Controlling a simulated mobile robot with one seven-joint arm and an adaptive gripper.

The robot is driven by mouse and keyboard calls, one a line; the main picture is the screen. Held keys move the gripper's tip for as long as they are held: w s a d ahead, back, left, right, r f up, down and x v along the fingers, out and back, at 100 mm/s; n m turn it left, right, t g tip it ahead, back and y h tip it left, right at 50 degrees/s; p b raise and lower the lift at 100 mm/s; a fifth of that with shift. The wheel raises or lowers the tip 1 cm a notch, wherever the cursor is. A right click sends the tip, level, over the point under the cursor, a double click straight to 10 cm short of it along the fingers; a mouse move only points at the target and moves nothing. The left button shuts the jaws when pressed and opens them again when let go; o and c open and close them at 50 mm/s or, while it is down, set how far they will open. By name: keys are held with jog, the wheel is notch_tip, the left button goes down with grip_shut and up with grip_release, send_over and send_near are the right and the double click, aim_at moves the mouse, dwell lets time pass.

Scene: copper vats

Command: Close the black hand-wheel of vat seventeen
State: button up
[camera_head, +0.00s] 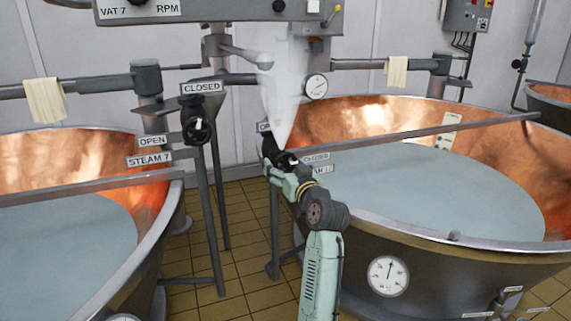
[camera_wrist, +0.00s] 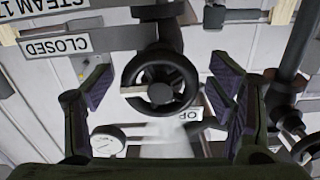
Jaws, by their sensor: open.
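The black hand-wheel (camera_wrist: 160,93) sits between the spread fingers of my gripper (camera_wrist: 162,84) in the wrist view, with a gap on either side. The gripper is open and holds nothing. A STEAM 17 label (camera_wrist: 232,15) is cut off at the top. In the head view the wheel (camera_head: 286,160) is partly hidden by my gripper (camera_head: 277,168), beside the right copper vat (camera_head: 350,125).
A white steam plume (camera_head: 283,80) hangs right above the wheel. A dial gauge (camera_head: 317,86) stands close by. Vat 7's own black wheel (camera_head: 197,130) is on a post to the left. A metal bar (camera_head: 400,140) crosses the right vat. Tiled floor (camera_head: 245,235) lies between the vats.

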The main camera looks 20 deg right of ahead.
jog(key=shift+w, duration=0.15)
jog(key=c, duration=1.2)
jog(key=shift+o, duration=0.2)
jog(key=shift+a+r+m+p, duration=0.1)
jog(key=shift+m+p, duration=0.4)
jog(key=shift+m, duration=1)
jog(key=o, duration=1.2)
jog(key=shift+c, duration=0.2)
